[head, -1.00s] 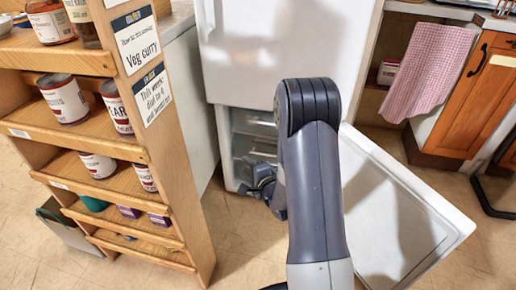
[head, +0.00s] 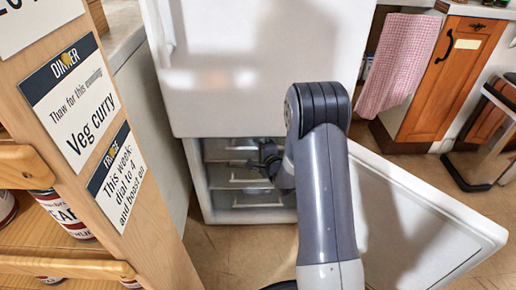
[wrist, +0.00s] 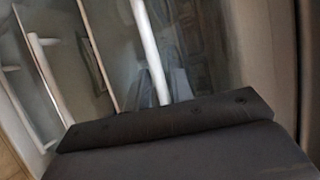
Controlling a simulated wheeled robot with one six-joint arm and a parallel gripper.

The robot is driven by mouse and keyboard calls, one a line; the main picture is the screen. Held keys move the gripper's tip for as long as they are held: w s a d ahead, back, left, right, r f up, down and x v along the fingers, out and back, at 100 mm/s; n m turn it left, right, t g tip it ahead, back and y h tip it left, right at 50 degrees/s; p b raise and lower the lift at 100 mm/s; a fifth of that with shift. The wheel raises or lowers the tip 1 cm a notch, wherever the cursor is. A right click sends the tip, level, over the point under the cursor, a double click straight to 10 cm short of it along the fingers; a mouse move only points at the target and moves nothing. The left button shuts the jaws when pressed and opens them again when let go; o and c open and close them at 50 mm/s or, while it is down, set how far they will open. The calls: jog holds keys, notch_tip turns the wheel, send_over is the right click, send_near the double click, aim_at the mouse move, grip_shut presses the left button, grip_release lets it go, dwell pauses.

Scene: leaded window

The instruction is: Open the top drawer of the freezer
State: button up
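The freezer compartment (head: 198,190) stands open under a white upper door, with a stack of drawers inside. The top drawer (head: 226,147) is in its upper part, its handle partly hidden by my gripper. The lower drawers show pale bar handles (head: 247,180). My gripper (head: 262,158) is small and dark in front of the drawers' right side. In the wrist view, several white bar handles (wrist: 150,50) run slanted across clear drawer fronts, close above the dark gripper body (wrist: 180,125).
The opened freezer door (head: 420,225) swings out low on the right, beside my arm. A wooden shelf rack (head: 110,60) with cans stands close on the left. A pink towel (head: 398,62) hangs by an orange cabinet (head: 455,80). Some bare floor lies before the freezer.

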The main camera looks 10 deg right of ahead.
grip_shut()
jog(key=shift+s, duration=0.15)
dwell(0.4)
